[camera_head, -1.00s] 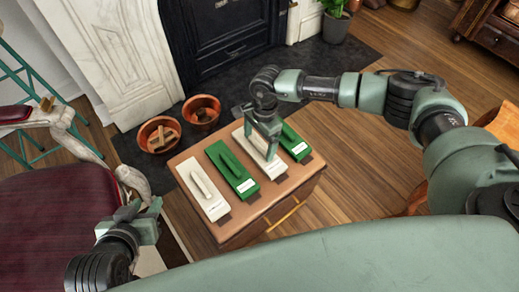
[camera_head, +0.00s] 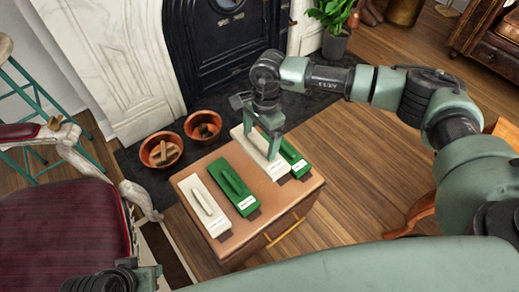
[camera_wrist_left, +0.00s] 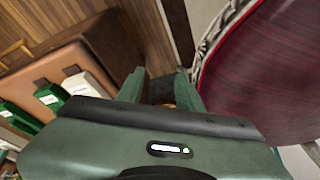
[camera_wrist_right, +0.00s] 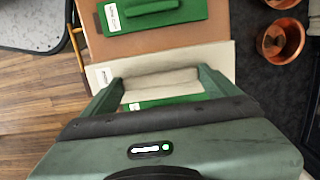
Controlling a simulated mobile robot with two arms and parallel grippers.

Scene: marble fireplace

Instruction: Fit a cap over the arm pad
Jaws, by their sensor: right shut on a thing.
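A dark red arm pad (camera_head: 18,132) lies on the pale carved arm of a chair at the left edge of the head view. Four-sided caps with raised handles lie in a row on a small brown table (camera_head: 225,235): a white cap (camera_head: 200,203), a green cap (camera_head: 230,185), another white cap (camera_head: 258,157) and a green cap (camera_head: 297,160) at the right. My right gripper (camera_head: 268,132) is shut on the handle of the second white cap, also in the right wrist view (camera_wrist_right: 222,57). I cannot tell whether that cap is raised. My left gripper (camera_wrist_left: 160,85) is open and empty beside the chair.
The chair's dark red seat (camera_head: 65,220) fills the lower left. Two copper bowls (camera_head: 160,150) with wood pieces stand on the dark hearth before the marble fireplace (camera_head: 120,60). A teal stool (camera_head: 35,85) is at far left.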

